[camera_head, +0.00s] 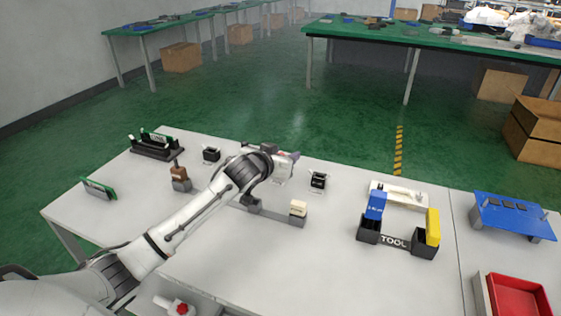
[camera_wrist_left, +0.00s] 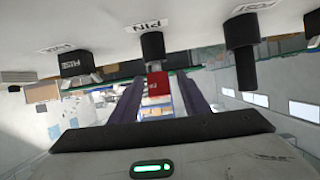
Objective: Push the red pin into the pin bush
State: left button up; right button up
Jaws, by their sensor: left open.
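The red pin (camera_wrist_left: 157,86) shows in the left wrist view at the mouth of the black pin bush (camera_wrist_left: 152,46), which stands by a label reading PIN. My left gripper (camera_wrist_left: 160,98) is open, its two dark fingers on either side of the red pin in the picture; I cannot tell if they touch it. The wrist view shows the scene upside down. In the head view my left gripper (camera_head: 284,164) is over the far middle of the white table, and a trace of red shows there. The bush is hidden in the head view. My right gripper is not in view.
A black cylindrical part (camera_wrist_left: 242,50) stands beside the bush. Small black fixtures (camera_head: 211,154) and (camera_head: 318,180) flank the gripper. The TOOL holder (camera_head: 395,243) with blue and yellow pieces and a red tray (camera_head: 517,295) are to the right.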

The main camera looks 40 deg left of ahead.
pick_arm(q)
jog(key=shift+x, duration=0.8)
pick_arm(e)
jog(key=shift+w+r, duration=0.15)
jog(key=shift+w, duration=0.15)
pick_arm(q)
grip_shut()
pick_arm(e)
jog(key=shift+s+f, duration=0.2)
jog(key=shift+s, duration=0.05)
pick_arm(q)
notch_tip(320, 180, up, 10)
jog(key=shift+w+a+f+n+g+p, duration=0.15)
jog(key=shift+f+g+p, duration=0.3)
jog(key=shift+f, duration=0.6)
jog(key=shift+d+f+n+g+p, duration=0.1)
jog(key=shift+f+g+p, duration=0.1)
jog(key=shift+f+p, duration=0.65)
jog(key=shift+w+a+f+n+g+p, duration=0.15)
jog(key=shift+f+g+p, duration=0.2)
jog(key=shift+f, duration=0.9)
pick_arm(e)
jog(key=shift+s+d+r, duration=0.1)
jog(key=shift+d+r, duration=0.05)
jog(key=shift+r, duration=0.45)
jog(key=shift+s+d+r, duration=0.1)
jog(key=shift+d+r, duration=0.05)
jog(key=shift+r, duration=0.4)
